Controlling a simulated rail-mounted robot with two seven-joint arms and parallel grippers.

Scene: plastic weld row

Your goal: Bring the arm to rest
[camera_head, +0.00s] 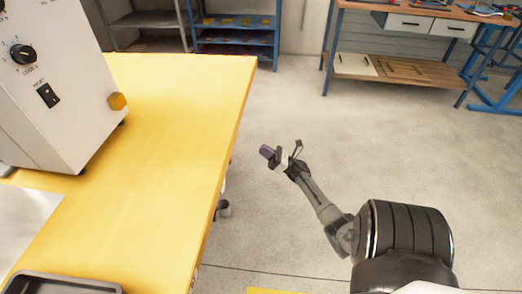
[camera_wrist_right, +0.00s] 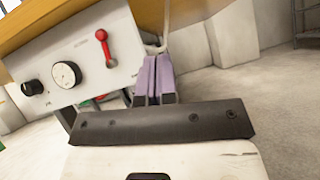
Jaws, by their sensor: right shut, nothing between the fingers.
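My right arm reaches out over the open floor to the right of the yellow table (camera_head: 185,120) in the head view. My right gripper (camera_head: 266,152) is at its far end, apart from the table's right edge, with bare floor around it. In the right wrist view the purple fingers of the gripper (camera_wrist_right: 155,78) are together and hold nothing. My left gripper is in neither view.
A white machine (camera_head: 65,75) with a knob and switch stands on the table, and a dark tray (camera_head: 62,284) is at its near edge. A panel (camera_wrist_right: 85,60) with a red lever and gauge shows beyond the fingers. A workbench (camera_head: 400,65) and blue shelf (camera_head: 235,38) stand at the back. The floor between is clear.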

